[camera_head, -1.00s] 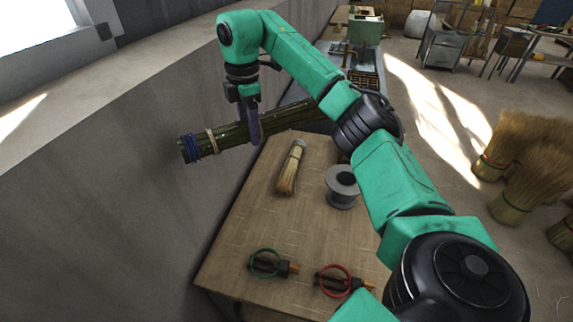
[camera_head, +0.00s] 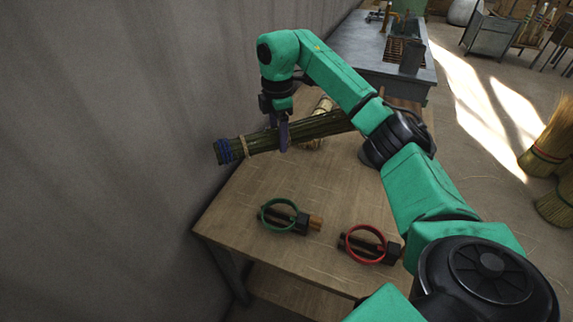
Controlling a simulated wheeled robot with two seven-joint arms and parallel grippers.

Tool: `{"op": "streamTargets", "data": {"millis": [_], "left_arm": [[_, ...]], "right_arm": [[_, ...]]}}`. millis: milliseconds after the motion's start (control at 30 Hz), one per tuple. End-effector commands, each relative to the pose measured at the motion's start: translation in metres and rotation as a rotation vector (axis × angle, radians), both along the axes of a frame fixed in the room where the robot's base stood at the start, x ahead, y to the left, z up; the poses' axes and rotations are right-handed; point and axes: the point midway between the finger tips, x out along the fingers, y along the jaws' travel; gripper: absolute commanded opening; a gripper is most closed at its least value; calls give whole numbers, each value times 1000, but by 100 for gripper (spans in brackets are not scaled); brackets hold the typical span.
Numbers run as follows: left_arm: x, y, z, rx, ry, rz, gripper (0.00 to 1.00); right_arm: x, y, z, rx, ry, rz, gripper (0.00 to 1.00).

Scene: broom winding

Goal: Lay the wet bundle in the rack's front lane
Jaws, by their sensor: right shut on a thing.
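The wet bundle (camera_head: 255,143) is a long dark green sheaf with a blue tie at its left end and a tan tie beside it. My right gripper (camera_head: 283,135) is shut on the bundle near its middle and holds it roughly level above the wooden table. The bundle's right end passes behind my right arm. I cannot make out the rack with certainty; a slotted wooden holder (camera_head: 403,50) stands on the far grey bench. My left gripper is out of view.
A green ring tool (camera_head: 279,214) and a red ring tool (camera_head: 366,243) lie on the wooden table (camera_head: 262,187). A pale bundle (camera_head: 323,106) lies partly hidden behind the wet bundle. The grey wall (camera_head: 110,150) stands close on the left. Straw brooms (camera_head: 552,140) stand at right.

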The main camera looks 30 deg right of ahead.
Motion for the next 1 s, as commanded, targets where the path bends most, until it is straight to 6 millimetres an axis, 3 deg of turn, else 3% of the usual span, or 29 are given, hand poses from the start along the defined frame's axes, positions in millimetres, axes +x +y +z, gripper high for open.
{"op": "streamTargets", "data": {"millis": [300,533,700,1000], "left_arm": [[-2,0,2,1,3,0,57],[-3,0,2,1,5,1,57],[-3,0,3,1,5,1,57],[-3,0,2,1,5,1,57]], "right_arm": [[-1,0,-64,-1,2,-1,6],[-1,0,-89,0,2,-1,6],[-1,0,-120,0,1,0,6],[0,0,-124,0,-1,-1,6]]}}
